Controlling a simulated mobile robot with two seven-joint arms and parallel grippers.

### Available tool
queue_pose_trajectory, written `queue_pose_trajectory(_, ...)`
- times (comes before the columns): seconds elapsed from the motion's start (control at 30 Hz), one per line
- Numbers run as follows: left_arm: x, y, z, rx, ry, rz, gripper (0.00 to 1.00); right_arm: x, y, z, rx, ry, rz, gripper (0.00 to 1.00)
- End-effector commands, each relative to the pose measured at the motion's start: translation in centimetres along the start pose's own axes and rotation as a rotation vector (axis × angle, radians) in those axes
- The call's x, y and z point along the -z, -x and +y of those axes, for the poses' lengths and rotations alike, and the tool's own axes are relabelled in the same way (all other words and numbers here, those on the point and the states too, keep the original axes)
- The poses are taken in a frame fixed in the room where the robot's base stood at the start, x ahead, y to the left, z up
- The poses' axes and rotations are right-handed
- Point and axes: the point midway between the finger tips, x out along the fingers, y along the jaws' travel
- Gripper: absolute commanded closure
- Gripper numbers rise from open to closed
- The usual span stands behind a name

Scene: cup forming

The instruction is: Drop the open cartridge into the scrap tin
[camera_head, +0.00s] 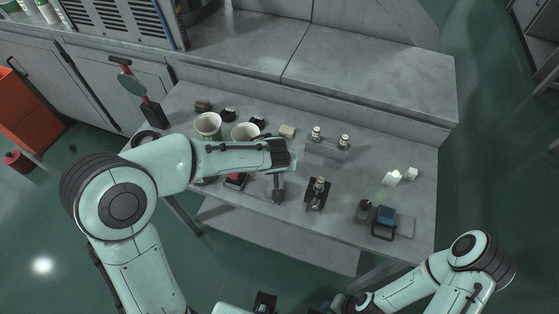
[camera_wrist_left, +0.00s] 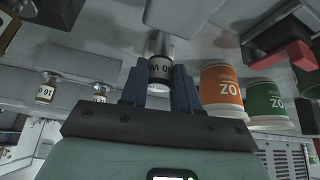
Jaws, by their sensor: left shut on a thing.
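My left gripper (camera_head: 280,156) is over the middle of the bench. In the left wrist view the blue fingers (camera_wrist_left: 160,88) are shut on a small white-labelled cartridge (camera_wrist_left: 160,70). The head view does not show this cartridge clearly, and I cannot tell whether it is open. I cannot tell which is the scrap tin. My right gripper (camera_head: 345,302) is low in front of the bench; its fingers are unclear.
A grey rack (camera_head: 328,150) with two cartridges stands right of the gripper. A dark stand (camera_head: 317,193) holds another small piece.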

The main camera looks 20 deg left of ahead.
Motion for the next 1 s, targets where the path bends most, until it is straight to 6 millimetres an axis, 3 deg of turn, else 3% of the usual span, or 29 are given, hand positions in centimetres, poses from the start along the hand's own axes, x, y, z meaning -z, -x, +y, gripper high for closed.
queue_pose_trajectory(0.23, -0.2, -0.3, 0.0, 0.0, 0.0, 0.001, 1.0, -0.2, -0.6, 0.3, -0.001, -0.001, -0.003, 0.58)
queue_pose_trajectory(0.27, -0.1, -0.2, 0.0, 0.0, 0.0, 0.0, 0.6, -0.2, -0.5, 0.2, -0.001, -0.001, -0.003, 0.58)
queue_pose_trajectory(0.3, -0.1, -0.2, 0.0, 0.0, 0.0, 0.001, 0.47, -0.1, -0.5, 0.2, -0.001, -0.001, -0.003, 0.58)
queue_pose_trajectory(0.33, -0.1, -0.2, 0.0, 0.0, 0.0, 0.001, 0.44, -0.1, -0.5, 0.2, -0.001, -0.001, -0.002, 0.58)
queue_pose_trajectory(0.73, 0.2, 0.5, 0.0, -0.001, 0.0, 0.003, 0.44, 0.1, 0.2, -0.1, 0.0, 0.0, 0.001, 0.58)
queue_pose_trajectory(1.0, 0.2, 5.9, 0.0, -0.002, 0.002, 0.006, 0.44, 0.1, 0.4, -0.2, 0.001, 0.001, 0.002, 0.58)
